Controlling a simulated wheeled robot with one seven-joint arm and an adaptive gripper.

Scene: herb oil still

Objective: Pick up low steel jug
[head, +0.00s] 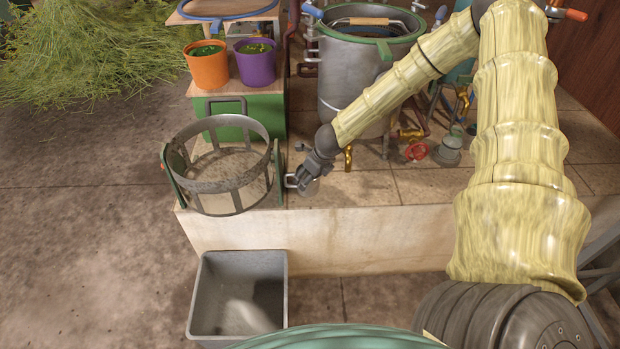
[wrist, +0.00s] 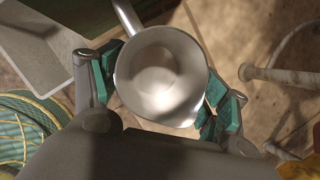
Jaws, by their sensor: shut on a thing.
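The low steel jug (wrist: 160,72) fills the middle of the wrist view, seen from above with its round mouth open and its handle toward the top left. It looks empty inside. My gripper (wrist: 160,95) has a green-padded finger on each side of the jug and is shut on it. In the head view the jug (head: 305,185) is small, at my gripper (head: 312,180) near the front edge of the tiled ledge, right of the mesh basket. The gripper partly hides it there. I cannot tell whether the jug touches the ledge.
A round mesh basket (head: 243,205) stands close left of the jug. A large steel pot (head: 345,85) stands behind, with pipes and brass valves around it. A grey bin (head: 283,310) is on the floor below. The ledge (head: 370,188) to the right is clear.

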